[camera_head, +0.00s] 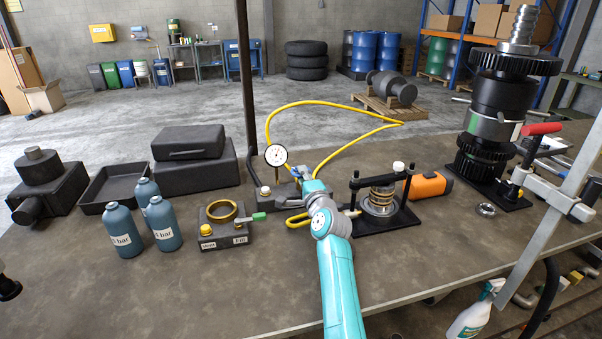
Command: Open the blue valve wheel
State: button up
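A dial gauge (276,155) stands upright on a dark grey block (270,194) near the middle of the bench, with a yellow hose (301,103) looping behind it. A small blue patch shows at the far end of my teal arm beside this block. I cannot tell whether it is the blue valve wheel or part of my arm; no wheel shape shows clearly. My arm reaches forward from the bottom edge, and its end is at the right side of the gauge block. My gripper's fingers are hidden or too small to make out, so what they touch is unclear.
A fixture with a coil spring (381,196) stands close right of my arm, with an orange tool (428,186) behind it. A block with a brass ring (221,211) and several blue bottles (164,224) stand left. A tall gear stack (499,100) is at right. The front bench is mostly clear.

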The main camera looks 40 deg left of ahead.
jog(key=shift+x, duration=1.3)
grip_shut()
